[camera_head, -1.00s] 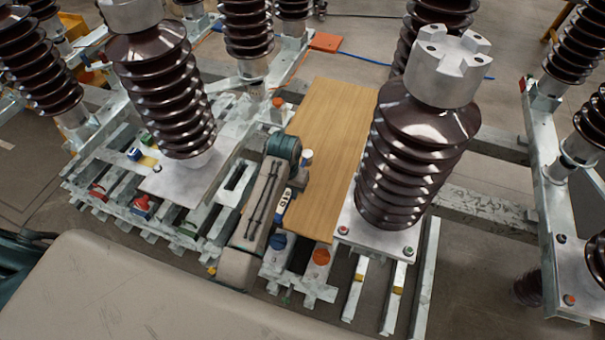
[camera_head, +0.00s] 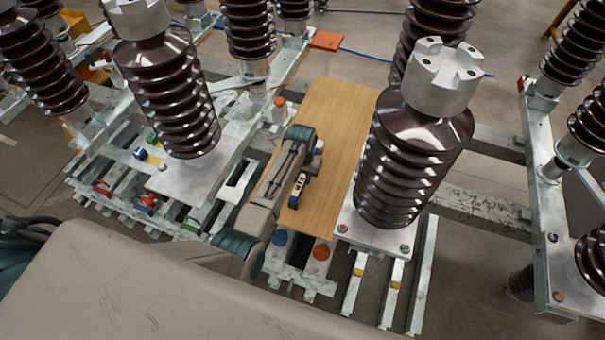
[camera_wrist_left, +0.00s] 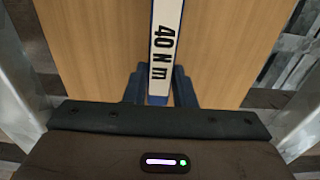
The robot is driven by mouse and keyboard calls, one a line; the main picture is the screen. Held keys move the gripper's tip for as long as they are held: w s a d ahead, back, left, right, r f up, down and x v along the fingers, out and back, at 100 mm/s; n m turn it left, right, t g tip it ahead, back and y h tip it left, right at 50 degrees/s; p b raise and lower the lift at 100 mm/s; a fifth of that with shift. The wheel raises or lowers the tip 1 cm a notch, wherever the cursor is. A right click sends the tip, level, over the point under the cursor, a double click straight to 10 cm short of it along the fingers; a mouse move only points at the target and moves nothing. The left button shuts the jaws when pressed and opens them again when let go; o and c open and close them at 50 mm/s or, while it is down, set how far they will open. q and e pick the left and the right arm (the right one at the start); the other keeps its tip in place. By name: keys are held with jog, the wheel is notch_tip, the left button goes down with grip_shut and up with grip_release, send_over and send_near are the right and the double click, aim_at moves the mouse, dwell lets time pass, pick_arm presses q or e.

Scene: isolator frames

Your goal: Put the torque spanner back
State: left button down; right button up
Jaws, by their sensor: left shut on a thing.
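The torque spanner shows in the left wrist view as a white strip with blue edges marked "40 N m" (camera_wrist_left: 163,45). My left gripper (camera_wrist_left: 160,88) is shut on it, a blue finger on each side. In the head view the left gripper (camera_head: 299,188) is over the left part of a wooden board (camera_head: 340,125), and my forearm hides most of the spanner. The board also fills the middle of the wrist view (camera_wrist_left: 225,50), behind the spanner. I cannot tell whether the spanner touches the board. My right gripper is not in view.
A large brown ribbed insulator (camera_head: 408,165) stands close along the board's right side, and another (camera_head: 172,95) stands to its left. Orange (camera_head: 321,252) and blue caps sit on the metal frame at the board's near end. The board's middle and far end are clear.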

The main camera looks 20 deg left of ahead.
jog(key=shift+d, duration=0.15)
pick_arm(q)
jog(key=c, duration=1.2)
grip_release()
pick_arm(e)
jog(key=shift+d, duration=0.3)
pick_arm(q)
notch_tip(320, 180, up, 12)
jog(key=b, duration=0.2)
jog(key=shift+s, duration=0.3)
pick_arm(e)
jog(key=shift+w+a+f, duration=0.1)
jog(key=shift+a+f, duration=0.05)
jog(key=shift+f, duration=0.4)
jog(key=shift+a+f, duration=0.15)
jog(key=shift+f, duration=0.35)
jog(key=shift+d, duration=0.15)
